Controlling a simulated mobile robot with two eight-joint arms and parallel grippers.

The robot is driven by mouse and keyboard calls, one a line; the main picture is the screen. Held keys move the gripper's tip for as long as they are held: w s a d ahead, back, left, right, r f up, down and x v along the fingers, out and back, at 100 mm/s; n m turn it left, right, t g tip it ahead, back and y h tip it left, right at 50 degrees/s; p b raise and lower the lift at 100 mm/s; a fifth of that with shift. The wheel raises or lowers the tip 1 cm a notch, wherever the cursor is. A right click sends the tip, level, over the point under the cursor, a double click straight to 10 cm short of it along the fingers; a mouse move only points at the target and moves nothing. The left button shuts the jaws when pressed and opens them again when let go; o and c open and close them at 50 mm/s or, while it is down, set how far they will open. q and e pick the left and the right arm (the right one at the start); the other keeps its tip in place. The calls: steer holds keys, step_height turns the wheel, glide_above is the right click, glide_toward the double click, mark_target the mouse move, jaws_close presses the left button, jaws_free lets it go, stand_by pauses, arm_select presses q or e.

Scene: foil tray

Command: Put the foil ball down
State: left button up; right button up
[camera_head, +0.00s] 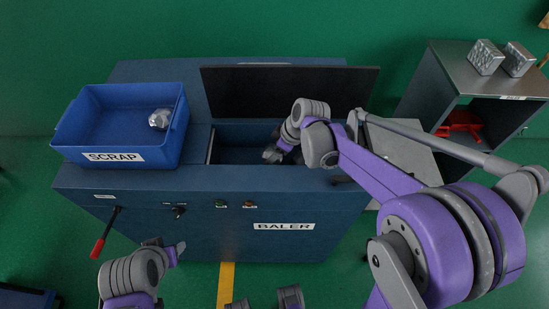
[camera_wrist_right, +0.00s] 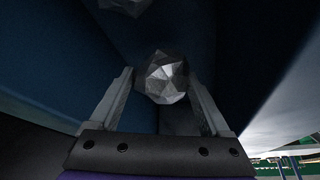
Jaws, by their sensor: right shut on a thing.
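The foil ball (camera_wrist_right: 167,78) is a faceted silver lump between the two fingers of my right gripper (camera_wrist_right: 165,95) in the right wrist view. The fingers are shut on it. In the head view my right gripper (camera_head: 273,155) reaches down into the open chamber (camera_head: 233,142) of the blue baler (camera_head: 150,215); the ball it holds is hidden there. My left gripper (camera_head: 175,252) is in front of the baler's front face, low at the left; its opening is not clear.
A blue SCRAP bin (camera_head: 168,93) holding another foil piece (camera_head: 159,119) stands on the baler's left top. The dark lid (camera_head: 290,92) is raised behind the chamber. Another grey lump (camera_wrist_right: 125,5) shows at the wrist view's top edge. A grey shelf (camera_head: 470,75) with foil cubes stands right.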

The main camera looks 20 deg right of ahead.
steer(key=shift+f, duration=1.7)
steer(key=shift+f, duration=0.1)
steer(key=o, duration=1.2)
steer(key=p+v, duration=0.1)
steer(key=v, duration=1.1)
